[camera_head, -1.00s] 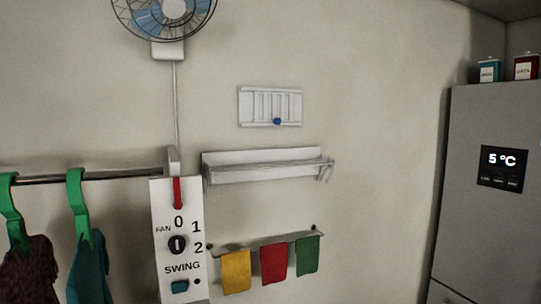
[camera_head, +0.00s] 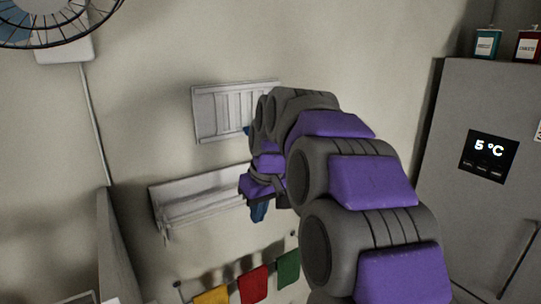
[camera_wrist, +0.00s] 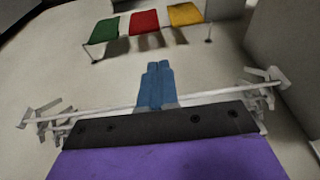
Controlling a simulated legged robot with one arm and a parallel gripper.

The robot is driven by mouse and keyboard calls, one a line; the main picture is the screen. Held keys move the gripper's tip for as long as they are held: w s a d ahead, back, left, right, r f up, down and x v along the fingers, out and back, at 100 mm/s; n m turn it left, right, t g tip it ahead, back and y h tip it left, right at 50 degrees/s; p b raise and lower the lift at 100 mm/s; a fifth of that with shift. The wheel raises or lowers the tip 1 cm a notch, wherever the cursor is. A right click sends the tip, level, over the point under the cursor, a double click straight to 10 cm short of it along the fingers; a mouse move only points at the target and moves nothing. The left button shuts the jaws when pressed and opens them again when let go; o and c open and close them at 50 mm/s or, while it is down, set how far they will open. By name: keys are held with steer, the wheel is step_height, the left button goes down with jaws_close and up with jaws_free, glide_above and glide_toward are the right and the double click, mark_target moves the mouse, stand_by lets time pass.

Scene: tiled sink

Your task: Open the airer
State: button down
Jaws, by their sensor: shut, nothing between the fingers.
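The airer (camera_head: 190,205) is a white rack on the wall. It looks folded flat against the wall in the head view, and my arm hides its right end. In the wrist view its white front bar (camera_wrist: 222,93) runs across behind my gripper, with jointed brackets at both ends. My gripper (camera_head: 259,212) has blue fingers and points down at the airer's right part. The fingers (camera_wrist: 159,68) are closed together and empty in the wrist view. They overlap the bar there; I cannot tell whether they touch it.
A white vent panel (camera_head: 235,108) with a blue knob is above the airer. Yellow, red (camera_head: 253,285) and green cloths hang on a rail below it. A grey fridge (camera_head: 490,105) stands right, and a fan (camera_head: 50,22) is upper left.

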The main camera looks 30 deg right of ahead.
steer(key=w+d+r+t+p, duration=0.1)
steer(key=w+d+r+p, duration=0.4)
steer(key=d+r, duration=0.45)
steer(key=p+x, duration=0.1)
steer(key=x, duration=0.9)
steer(key=shift+w+d+h, duration=0.25)
steer(key=shift+d+h, duration=0.05)
steer(key=shift+d, duration=0.05)
steer(key=shift+a, duration=0.15)
steer(key=shift+s+a, duration=0.1)
steer(key=shift+s, duration=0.3)
steer(key=s+b, duration=0.9)
steer(key=s, duration=1.7)
steer(key=shift+d+b, duration=0.35)
steer(key=shift+d, duration=0.15)
steer(key=shift+r, duration=0.1)
